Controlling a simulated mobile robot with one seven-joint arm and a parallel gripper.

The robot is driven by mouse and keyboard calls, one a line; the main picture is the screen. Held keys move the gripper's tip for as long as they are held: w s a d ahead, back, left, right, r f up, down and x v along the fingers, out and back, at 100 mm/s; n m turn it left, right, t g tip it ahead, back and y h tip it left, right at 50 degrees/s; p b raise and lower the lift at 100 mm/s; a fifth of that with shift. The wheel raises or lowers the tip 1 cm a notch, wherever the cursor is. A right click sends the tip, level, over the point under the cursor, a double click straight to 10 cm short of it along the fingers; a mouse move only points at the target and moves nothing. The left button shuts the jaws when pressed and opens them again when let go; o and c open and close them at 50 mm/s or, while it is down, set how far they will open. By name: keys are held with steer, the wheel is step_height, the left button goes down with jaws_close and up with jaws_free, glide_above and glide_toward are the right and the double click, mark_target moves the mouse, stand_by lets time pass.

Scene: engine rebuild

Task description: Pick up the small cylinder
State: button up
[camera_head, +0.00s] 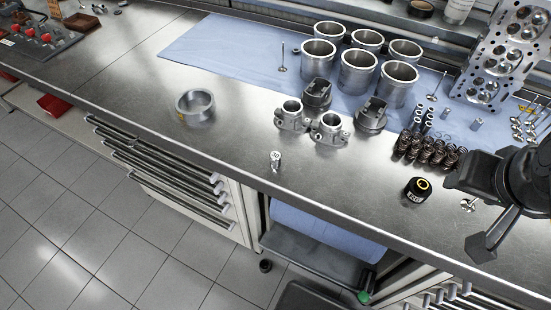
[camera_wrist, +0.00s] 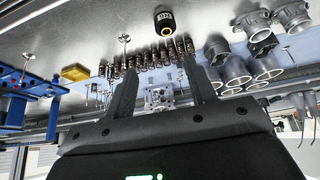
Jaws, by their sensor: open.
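A small upright metal cylinder with a white top marked with dark digits (camera_head: 275,160) stands on the steel bench near its front edge, in the head view. A short black cylinder with a yellow ring on top (camera_head: 418,188) stands further right; it also shows at the top of the wrist view (camera_wrist: 166,20). Which one is the task's cylinder I cannot tell. My gripper (camera_wrist: 160,72) is open, with nothing between its fingers. In the head view it is at the right, above the bench edge, right of the black cylinder and well away from the marked one.
Several valve springs (camera_head: 428,152) stand behind the black cylinder. Two grey housings (camera_head: 328,132) stand mid-bench, with cylinder liners (camera_head: 359,74) on a blue mat behind. A metal ring (camera_head: 195,107) lies left. A valve (camera_head: 469,204) lies near my gripper. The bench's left part is largely clear.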

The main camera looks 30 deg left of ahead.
steer(key=w+a+r+n+t+y, duration=0.2)
steer(key=w+a+y, duration=0.15)
steer(key=a, duration=0.65)
steer(key=w+a+r+n+t+y, duration=0.25)
steer(key=w+a, duration=0.25)
steer(key=a, duration=0.5)
steer(key=s+a+r+t+y, duration=0.1)
steer(key=s+a+t+y, duration=0.15)
steer(key=a, duration=1.15)
steer(key=s+a+f+m+t+h, duration=0.15)
steer(key=s+f+t+h, duration=0.35)
steer(key=s, duration=0.5)
glide_toward(274, 161)
steer(key=w, duration=0.1)
steer(key=shift+m+g, duration=0.3)
steer(key=shift+m, duration=0.1)
steer(key=x, duration=1)
steer(key=shift+w+a+r, duration=0.1)
steer(key=shift+w+r, duration=0.15)
